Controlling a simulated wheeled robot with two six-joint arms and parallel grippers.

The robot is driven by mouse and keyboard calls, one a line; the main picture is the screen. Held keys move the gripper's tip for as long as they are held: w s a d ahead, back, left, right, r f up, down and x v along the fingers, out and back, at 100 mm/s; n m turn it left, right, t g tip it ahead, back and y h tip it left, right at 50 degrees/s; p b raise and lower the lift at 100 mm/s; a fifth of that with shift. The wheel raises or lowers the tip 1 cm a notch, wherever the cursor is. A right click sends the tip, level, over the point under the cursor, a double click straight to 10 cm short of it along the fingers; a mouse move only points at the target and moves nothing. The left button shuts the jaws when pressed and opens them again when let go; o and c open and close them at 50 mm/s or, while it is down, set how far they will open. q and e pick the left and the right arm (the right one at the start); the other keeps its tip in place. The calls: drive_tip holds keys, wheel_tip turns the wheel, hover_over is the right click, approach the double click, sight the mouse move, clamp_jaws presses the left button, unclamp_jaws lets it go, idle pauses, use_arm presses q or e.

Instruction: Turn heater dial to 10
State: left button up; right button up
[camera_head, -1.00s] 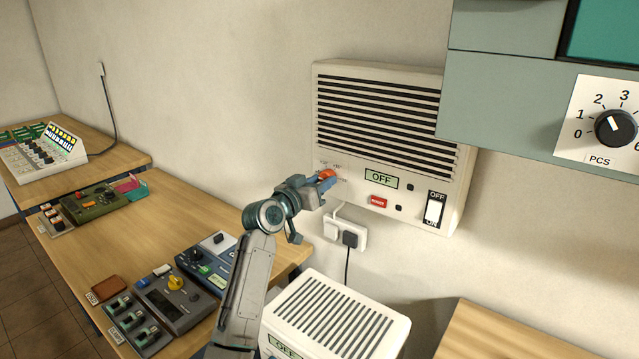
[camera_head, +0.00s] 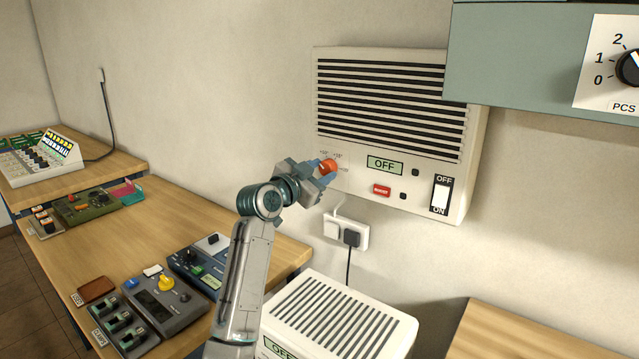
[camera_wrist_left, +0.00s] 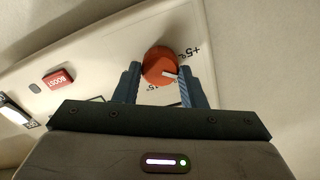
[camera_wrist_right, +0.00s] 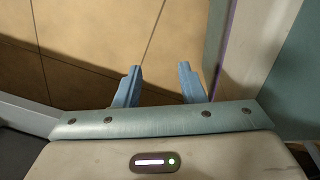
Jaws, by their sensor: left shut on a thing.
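The heater (camera_head: 345,125) is a white wall panel with black slats. Its display (camera_head: 384,165) reads OFF. The orange-red dial (camera_head: 329,166) is at its lower left, with small scale marks around it. In the left wrist view the dial (camera_wrist_left: 160,66) has a white pointer mark, and part of the scale is hidden by the fingers. My left gripper (camera_head: 326,173) is at the dial, its blue fingers shut on either side of it, as the left wrist view shows (camera_wrist_left: 160,85). My right gripper (camera_wrist_right: 157,85) is open and empty above a tan tiled floor.
A red BOOST button (camera_head: 381,191) and an OFF/ON rocker switch (camera_head: 440,194) are on the heater. A socket with plugs (camera_head: 346,231) is below. A second white slatted unit (camera_head: 338,310) stands beneath. A wooden bench (camera_head: 165,230) with several devices is left.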

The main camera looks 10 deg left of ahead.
use_arm(q)
drive_tip(key=m+b, duration=0.3)
drive_tip(key=shift+f+m, duration=0.15)
drive_tip(key=shift+m, duration=0.55)
use_arm(e)
drive_tip(key=w+a+r, duration=0.1)
drive_tip(key=w+r, duration=0.5)
drive_tip(key=w, duration=0.5)
drive_tip(key=shift+r, duration=0.25)
drive_tip(key=shift+a, duration=0.1)
use_arm(q)
drive_tip(key=o, duration=1)
use_arm(e)
drive_tip(key=shift+s, duration=0.1)
use_arm(q)
drive_tip(key=shift+s+a+b, duration=0.1)
drive_tip(key=shift+s+b, duration=0.2)
drive_tip(key=shift+b, duration=0.05)
drive_tip(key=b+v, duration=0.2)
drive_tip(key=v, duration=0.8)
use_arm(e)
drive_tip(key=w+r, duration=0.3)
drive_tip(key=r, duration=0.2)
drive_tip(key=shift+w+a+t, duration=0.25)
drive_tip(key=shift+a+t, duration=0.05)
drive_tip(key=shift+a, duration=0.1)
